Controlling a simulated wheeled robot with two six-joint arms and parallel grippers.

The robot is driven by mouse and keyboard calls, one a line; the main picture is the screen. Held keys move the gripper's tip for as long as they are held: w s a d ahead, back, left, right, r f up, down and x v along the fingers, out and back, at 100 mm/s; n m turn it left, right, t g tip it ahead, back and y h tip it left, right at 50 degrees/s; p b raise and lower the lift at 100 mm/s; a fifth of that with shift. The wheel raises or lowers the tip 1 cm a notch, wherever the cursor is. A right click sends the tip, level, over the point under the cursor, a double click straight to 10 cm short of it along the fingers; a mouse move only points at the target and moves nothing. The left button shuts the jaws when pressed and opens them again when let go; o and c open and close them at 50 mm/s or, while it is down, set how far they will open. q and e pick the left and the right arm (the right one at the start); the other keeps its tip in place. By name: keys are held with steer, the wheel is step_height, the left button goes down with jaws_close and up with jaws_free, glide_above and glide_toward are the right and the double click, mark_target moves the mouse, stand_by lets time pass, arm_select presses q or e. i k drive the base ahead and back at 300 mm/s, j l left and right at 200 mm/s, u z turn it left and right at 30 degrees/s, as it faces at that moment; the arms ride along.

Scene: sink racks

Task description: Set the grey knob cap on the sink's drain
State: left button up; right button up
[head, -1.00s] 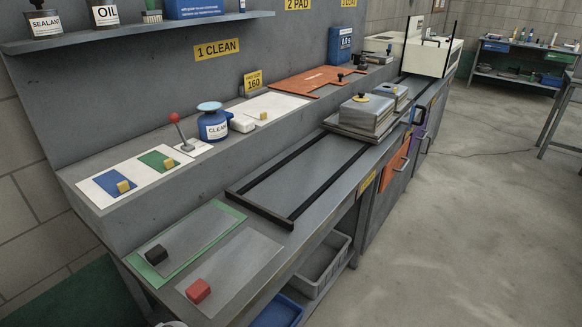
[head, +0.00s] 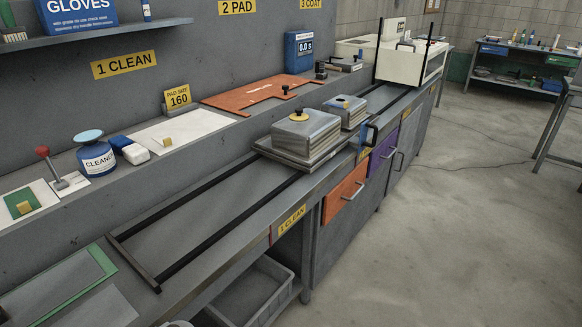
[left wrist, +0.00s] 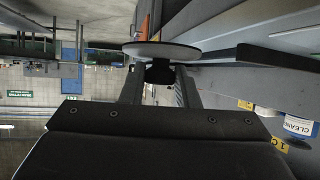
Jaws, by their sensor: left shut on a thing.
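The grey knob cap (left wrist: 162,51) is a thin round disc with a black knob (left wrist: 159,72) on one face, seen nearly edge-on in the left wrist view. My left gripper (left wrist: 160,82) is shut on the black knob, with one finger on each side. The disc lies just beyond the fingertips, and what is behind it is partly hidden. No sink or drain can be made out in either view. Neither gripper shows in the head view, and my right gripper is in no view.
A long grey bench runs away to the right with a black rail frame (head: 140,273) on it. Stacked metal blocks (head: 304,134) stand on the rails. A blue-lidded CLEANER pot (head: 96,158) stands on the back ledge. Open concrete floor (head: 450,225) lies right of the bench.

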mark_target(340, 100)
steer(key=i+l, duration=0.3)
steer(key=l, duration=0.2)
steer(key=i+l, duration=0.35)
steer(key=l, duration=0.15)
steer(key=i+l, duration=0.3)
steer(key=l, duration=0.25)
steer(key=i+l, duration=0.35)
steer(key=l, duration=0.15)
steer(key=i+l, duration=0.3)
steer(key=l, duration=0.2)
steer(key=i+l, duration=0.3)
steer(key=l, duration=0.2)
